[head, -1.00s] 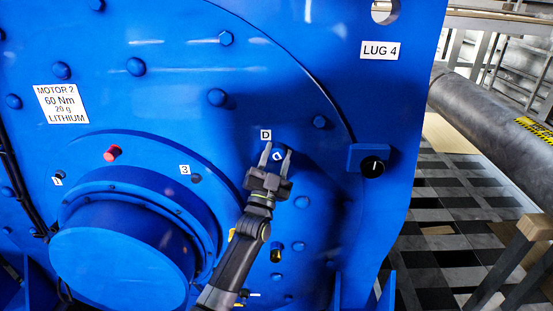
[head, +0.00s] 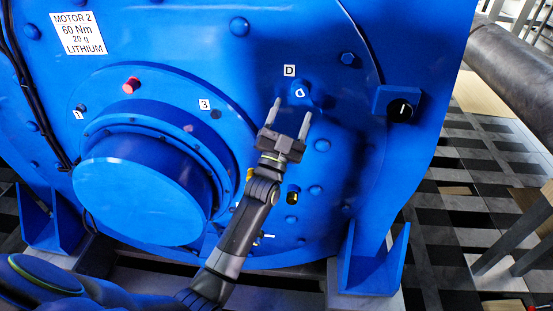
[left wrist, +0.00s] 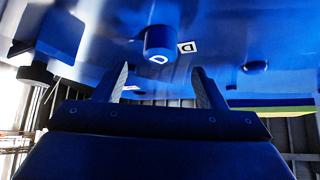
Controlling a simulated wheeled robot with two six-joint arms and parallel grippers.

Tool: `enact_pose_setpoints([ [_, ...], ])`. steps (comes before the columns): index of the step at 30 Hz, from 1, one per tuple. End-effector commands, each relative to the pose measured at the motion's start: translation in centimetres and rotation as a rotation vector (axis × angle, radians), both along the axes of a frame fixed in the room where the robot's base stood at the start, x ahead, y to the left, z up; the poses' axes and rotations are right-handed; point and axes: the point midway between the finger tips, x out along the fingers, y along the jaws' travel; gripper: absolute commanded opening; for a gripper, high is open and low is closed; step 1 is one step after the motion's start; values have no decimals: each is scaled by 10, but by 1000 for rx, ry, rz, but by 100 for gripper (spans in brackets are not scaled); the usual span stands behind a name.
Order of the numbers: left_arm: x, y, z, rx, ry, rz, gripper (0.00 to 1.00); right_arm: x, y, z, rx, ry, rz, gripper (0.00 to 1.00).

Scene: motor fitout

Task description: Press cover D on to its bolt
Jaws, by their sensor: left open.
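Cover D (head: 301,92) is a round blue cap with a white D on its end, on the blue motor face just below and right of the small D label (head: 289,71). In the left wrist view the cap (left wrist: 159,42) stands out from the face beside its label (left wrist: 187,47). The bolt is hidden under it, and I cannot tell how far down the cap sits. My left gripper (head: 291,110) is open and empty, its fingertips pointing at the cap and apart from it. The left wrist view shows clear space between the fingers (left wrist: 160,76). My right gripper is not in view.
A black knob (head: 403,109) on a blue block is right of the cap. A red cap (head: 131,85) and the big round blue hub (head: 140,195) are at left. A yellow-and-black fitting (head: 293,194) is below the gripper. Blue bolt heads dot the face.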

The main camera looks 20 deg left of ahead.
Motion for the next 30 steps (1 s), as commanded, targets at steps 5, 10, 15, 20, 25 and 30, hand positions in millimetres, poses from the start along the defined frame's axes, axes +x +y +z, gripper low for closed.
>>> enact_pose_setpoints([
  [5, -37, 2, -32, -1, 1, 2, 65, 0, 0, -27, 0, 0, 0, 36],
  [10, -66, 4, -50, 0, 1, 2, 65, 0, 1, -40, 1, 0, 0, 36],
  [15, -84, 5, -59, -1, 0, 1, 65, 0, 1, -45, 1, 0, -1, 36],
  [20, -91, 5, -62, 0, 0, 0, 65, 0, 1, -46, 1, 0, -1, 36],
  [25, -91, 5, -62, 0, 0, 0, 65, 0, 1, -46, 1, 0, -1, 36],
  [30, -91, 5, -62, 0, 0, 0, 65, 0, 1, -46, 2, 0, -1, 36],
])
